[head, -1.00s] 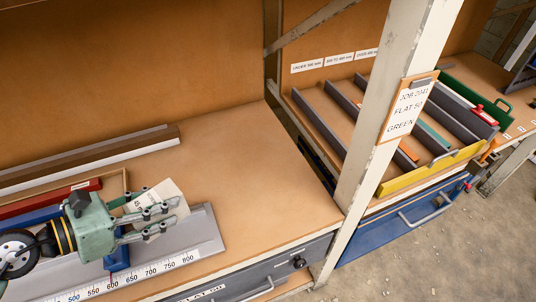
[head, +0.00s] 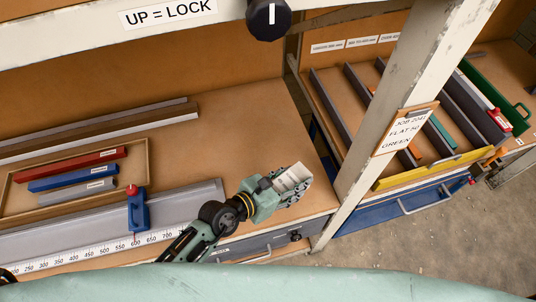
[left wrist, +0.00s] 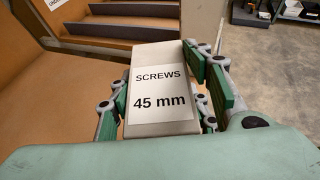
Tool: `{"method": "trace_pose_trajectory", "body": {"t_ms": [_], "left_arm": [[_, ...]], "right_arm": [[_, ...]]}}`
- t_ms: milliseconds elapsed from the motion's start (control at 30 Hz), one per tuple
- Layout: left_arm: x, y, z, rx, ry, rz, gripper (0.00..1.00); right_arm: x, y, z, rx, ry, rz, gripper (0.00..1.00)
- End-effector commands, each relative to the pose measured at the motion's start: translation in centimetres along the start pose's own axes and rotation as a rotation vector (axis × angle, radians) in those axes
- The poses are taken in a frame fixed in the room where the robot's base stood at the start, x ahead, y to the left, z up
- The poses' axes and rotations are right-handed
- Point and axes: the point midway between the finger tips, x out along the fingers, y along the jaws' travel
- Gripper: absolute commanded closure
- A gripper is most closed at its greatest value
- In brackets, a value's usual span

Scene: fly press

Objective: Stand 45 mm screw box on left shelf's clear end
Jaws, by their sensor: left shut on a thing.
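The 45 mm screw box (head: 292,179) is a pale box held in my left gripper (head: 286,184), near the front right of the left shelf. In the left wrist view the box (left wrist: 162,92) faces me with its label "SCREWS 45 mm" readable. The green-padded fingers (left wrist: 165,95) are shut on its two sides. The left shelf (head: 255,115) is a tan wooden surface, and its right end is bare. I cannot tell how high the box is above the shelf. My right gripper is not in view.
A grey ruler plate with a blue stop (head: 138,212) lies along the shelf's front. A wooden tray (head: 146,168) holds red, blue and grey bars. A white post (head: 385,110) with a job card (head: 405,129) stands right of the shelf. A divided rack (head: 378,183) lies beyond it.

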Motion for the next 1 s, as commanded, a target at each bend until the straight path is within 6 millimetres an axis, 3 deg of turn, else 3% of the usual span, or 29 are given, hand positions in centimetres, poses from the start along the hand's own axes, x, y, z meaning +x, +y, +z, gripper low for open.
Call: {"method": "trace_pose_trajectory", "body": {"t_ms": [100, 300, 500, 733, 1000], "left_arm": [[1.0, 2.5, -0.9, 0.009, 0.001, 0.004, 0.97], [2.6, 6.2, -2.7, 0.008, 0.002, 0.007, 0.97], [4.4, 9.5, -4.8, 0.003, -0.001, 0.007, 0.97], [4.8, 10.6, -5.2, 0.0, -0.001, 0.005, 0.97], [6.1, 10.5, -8.3, -0.001, -0.001, 0.005, 0.97]], "right_arm": [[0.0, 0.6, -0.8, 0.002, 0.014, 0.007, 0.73], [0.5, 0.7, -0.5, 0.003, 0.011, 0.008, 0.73], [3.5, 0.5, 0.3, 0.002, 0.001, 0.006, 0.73], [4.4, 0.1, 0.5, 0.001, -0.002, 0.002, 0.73], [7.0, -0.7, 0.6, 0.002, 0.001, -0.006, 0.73]]}}
